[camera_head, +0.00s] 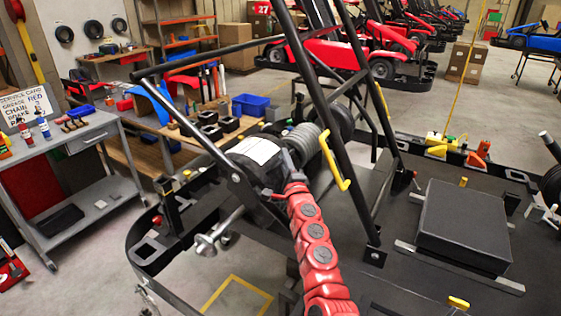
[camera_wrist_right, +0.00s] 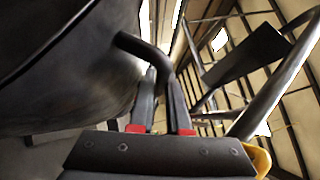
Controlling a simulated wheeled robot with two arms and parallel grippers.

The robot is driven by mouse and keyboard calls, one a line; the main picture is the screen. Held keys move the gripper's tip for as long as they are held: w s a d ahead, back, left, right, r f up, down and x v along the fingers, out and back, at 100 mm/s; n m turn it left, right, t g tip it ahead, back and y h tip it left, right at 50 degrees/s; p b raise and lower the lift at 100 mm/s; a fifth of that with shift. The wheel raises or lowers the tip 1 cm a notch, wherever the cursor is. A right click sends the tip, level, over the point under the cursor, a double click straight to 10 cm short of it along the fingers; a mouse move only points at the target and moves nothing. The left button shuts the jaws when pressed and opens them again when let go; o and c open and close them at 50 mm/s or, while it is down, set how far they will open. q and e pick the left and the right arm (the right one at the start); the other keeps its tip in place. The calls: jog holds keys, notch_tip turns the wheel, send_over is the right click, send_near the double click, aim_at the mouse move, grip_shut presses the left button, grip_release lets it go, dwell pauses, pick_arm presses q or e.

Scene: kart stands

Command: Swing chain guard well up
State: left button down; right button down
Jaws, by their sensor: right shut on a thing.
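The chain guard is a black rounded cover with a white label (camera_head: 252,150), mounted on the kart frame in the middle of the head view. My right arm, red, reaches up to it from the bottom. My right gripper (camera_head: 287,162) is at the guard's right side, small and partly hidden by my wrist. In the right wrist view the gripper (camera_wrist_right: 163,95) is shut on a bent black handle (camera_wrist_right: 142,46). The handle comes off a large dark curved surface (camera_wrist_right: 60,65) at left, which looks like the guard. My left gripper is not in view.
Black frame tubes (camera_head: 318,110) rise just right of the guard, and a yellow hook-shaped handle (camera_head: 335,162) is close by. A coiled grey spring (camera_head: 303,140) sits behind. A black seat-like block (camera_head: 463,225) is at right. A grey cart (camera_head: 75,137) stands at left.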

jog(key=s+d+f+m+t+h+b, duration=0.1)
jog(key=s+d+f+m+t+b, duration=0.1)
jog(key=s+d+b, duration=0.3)
jog(key=shift+s+d+f+m+t+h+b, duration=0.3)
jog(key=shift+d+f+m+b, duration=0.55)
jog(key=shift+d+b, duration=0.9)
jog(key=shift+a, duration=0.2)
jog(key=c, duration=1.2)
grip_release()
jog(key=shift+w, duration=0.1)
jog(key=shift+o, duration=0.2)
